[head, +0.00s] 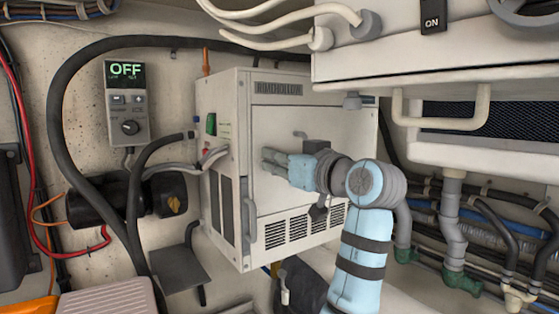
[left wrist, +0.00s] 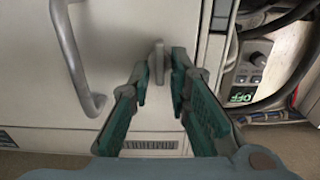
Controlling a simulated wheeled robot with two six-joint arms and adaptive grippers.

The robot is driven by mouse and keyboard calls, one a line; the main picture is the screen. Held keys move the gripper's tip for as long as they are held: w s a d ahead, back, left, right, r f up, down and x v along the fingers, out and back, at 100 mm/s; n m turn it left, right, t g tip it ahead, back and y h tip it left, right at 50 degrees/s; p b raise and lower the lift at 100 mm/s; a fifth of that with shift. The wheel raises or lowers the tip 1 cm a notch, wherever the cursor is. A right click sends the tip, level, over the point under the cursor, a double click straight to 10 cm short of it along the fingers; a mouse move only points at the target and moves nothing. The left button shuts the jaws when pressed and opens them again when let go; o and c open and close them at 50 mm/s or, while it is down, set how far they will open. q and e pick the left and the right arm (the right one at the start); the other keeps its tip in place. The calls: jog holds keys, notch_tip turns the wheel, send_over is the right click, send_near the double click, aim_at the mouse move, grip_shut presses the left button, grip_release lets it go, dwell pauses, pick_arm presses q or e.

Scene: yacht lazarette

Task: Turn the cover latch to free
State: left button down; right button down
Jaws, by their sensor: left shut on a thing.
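The cover latch (left wrist: 158,62) is a small grey tab on the pale cover (left wrist: 110,110). My left gripper (left wrist: 161,75) has its green-padded fingers closed around this tab, one on each side. In the head view my left gripper (head: 270,159) reaches leftward across the cover (head: 285,195) on the front of a white box, near its left edge. There the fingers hide the latch. The left wrist view is upside down relative to the head view. My right gripper is in neither view.
A curved handle (left wrist: 75,60) stands out beside the latch. A control panel (head: 126,100) reading OFF hangs on the wall to the left, with thick black hoses (head: 62,120) around it. Overhead, a cabinet with a handle (head: 440,122) and pipes lies close to my arm.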

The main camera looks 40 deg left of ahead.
pick_arm(q)
jog(key=shift+s+a+f+n+b, duration=0.15)
jog(key=shift+n+b, duration=0.2)
jog(key=shift+n, duration=2.6)
jog(key=shift+s+f+n+b, duration=0.15)
jog(key=shift+n+b, duration=0.25)
jog(key=shift+n, duration=2.6)
jog(key=shift+s+a+f+n+b, duration=0.15)
jog(key=shift+n+b, duration=0.2)
jog(key=shift+n, duration=2.6)
jog(key=shift+d, duration=0.1)
jog(key=c, duration=1.8)
grip_release()
jog(key=shift+o, duration=0.2)
